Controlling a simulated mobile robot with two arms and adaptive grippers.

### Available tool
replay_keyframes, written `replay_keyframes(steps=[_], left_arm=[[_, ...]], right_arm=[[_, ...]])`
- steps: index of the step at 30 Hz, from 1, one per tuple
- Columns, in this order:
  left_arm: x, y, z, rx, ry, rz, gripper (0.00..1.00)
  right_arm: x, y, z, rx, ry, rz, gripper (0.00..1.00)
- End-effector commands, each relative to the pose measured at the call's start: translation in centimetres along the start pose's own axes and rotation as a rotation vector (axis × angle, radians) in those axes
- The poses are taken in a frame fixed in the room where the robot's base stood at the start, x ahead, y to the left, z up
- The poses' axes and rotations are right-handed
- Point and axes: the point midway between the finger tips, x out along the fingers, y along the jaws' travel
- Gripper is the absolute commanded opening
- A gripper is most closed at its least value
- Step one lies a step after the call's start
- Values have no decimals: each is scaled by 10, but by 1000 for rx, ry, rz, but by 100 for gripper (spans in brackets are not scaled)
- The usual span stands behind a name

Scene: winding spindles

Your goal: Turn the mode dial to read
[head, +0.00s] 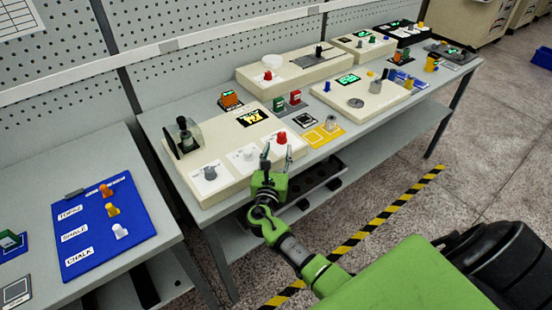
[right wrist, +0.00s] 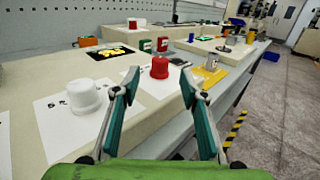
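The near cream machine (head: 228,192) carries three dials in a row along its front: a grey one (head: 209,173), a white one (head: 249,154) and a red one (head: 281,138). Their labels are too small to read, so I cannot tell which is the mode dial. In the right wrist view the red dial (right wrist: 160,67) shows between my fingertips, and the white dial (right wrist: 85,97) stands left of them. My right gripper (head: 277,152) is open and empty at the machine's front edge, its fingers pointing toward the red dial. My left gripper is not in view.
Behind the dials are a lit yellow display (head: 253,118) and a clear-covered black part (head: 186,135). A yellow plate (head: 323,134) lies right of the machine. A blue board (head: 85,250) with pegs lies on the left table. More machines stand farther along the bench.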

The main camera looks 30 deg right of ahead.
Motion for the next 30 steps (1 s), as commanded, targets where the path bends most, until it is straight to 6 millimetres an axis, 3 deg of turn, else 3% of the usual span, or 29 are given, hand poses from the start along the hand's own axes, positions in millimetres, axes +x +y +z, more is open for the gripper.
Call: replay_keyframes(steps=[3, 7, 25, 30], left_arm=[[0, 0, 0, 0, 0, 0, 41], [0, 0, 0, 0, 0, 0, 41], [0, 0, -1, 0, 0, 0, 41], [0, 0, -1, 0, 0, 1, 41]], right_arm=[[-19, 0, -1, 2, 1, 0, 39], [-30, 0, 0, 0, 0, -1, 39], [-34, 0, 0, 4, 0, -2, 39], [-45, -24, -10, 179, 61, -59, 39]])
